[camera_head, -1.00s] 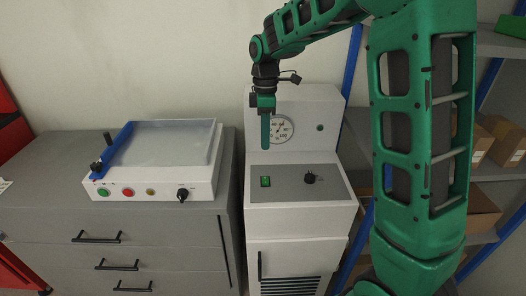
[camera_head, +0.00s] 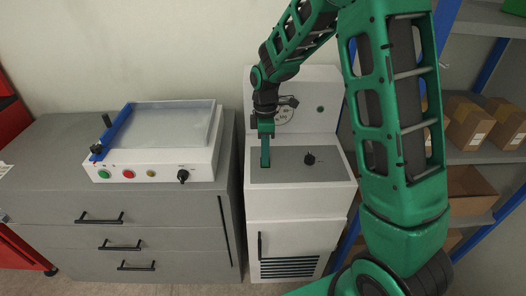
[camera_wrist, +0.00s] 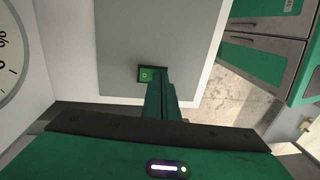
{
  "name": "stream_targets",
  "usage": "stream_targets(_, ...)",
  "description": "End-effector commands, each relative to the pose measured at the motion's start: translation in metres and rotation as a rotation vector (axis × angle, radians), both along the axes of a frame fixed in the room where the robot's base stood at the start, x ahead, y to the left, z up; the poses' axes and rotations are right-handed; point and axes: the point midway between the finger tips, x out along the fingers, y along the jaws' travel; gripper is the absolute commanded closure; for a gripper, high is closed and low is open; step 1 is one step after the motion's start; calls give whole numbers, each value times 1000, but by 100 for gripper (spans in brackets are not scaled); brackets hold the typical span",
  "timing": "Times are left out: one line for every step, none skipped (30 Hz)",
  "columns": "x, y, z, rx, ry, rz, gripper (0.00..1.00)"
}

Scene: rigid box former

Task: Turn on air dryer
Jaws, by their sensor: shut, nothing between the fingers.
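The air dryer (camera_head: 300,205) is the white cabinet with a grey sloped panel, a round gauge and a black knob (camera_head: 309,158). Its green switch (camera_wrist: 145,74) shows in the wrist view, in a dark frame, partly covered by my fingertips. My gripper (camera_head: 265,164) is shut and empty, pointing down with its tips at the switch, which it hides in the head view. The tips appear to touch the switch. A small round lamp (camera_head: 320,109) on the upright back panel looks green. My gripper partly covers the gauge in the head view; its dial edge shows in the wrist view (camera_wrist: 12,50).
A grey drawer cabinet (camera_head: 120,225) stands left of the dryer. On it sits a white device (camera_head: 155,165) with several coloured buttons and a black knob. Shelves with cardboard boxes (camera_head: 468,122) stand at the right, behind my arm.

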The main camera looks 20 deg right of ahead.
Motion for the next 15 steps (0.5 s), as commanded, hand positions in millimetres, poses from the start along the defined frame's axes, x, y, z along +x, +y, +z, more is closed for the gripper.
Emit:
stream_targets(0, 0, 0, 0, 0, 0, 100)
stream_targets(0, 0, 0, 0, 0, 0, 100)
stream_targets(0, 0, 0, 0, 0, 0, 100)
stream_targets(0, 0, 0, 0, 0, 0, 100)
stream_targets(0, 0, 0, 0, 0, 0, 100)
stream_targets(0, 0, 0, 0, 0, 0, 100)
stream_targets(0, 0, -1, 0, 1, 0, 100)
stream_targets(-2, 0, -3, -1, 1, 0, 100)
stream_targets(-2, 0, -4, 0, 1, 0, 100)
stream_targets(-2, 0, -3, 0, 1, 0, 100)
stream_targets(-2, 0, -3, -1, 1, 0, 100)
stream_targets(-2, 0, -4, 0, 2, 0, 100)
stream_targets(-2, 0, -4, 0, 2, 0, 100)
stream_targets(-2, 0, -4, 0, 2, 0, 100)
stream_targets(-2, 0, -4, 0, 3, 0, 100)
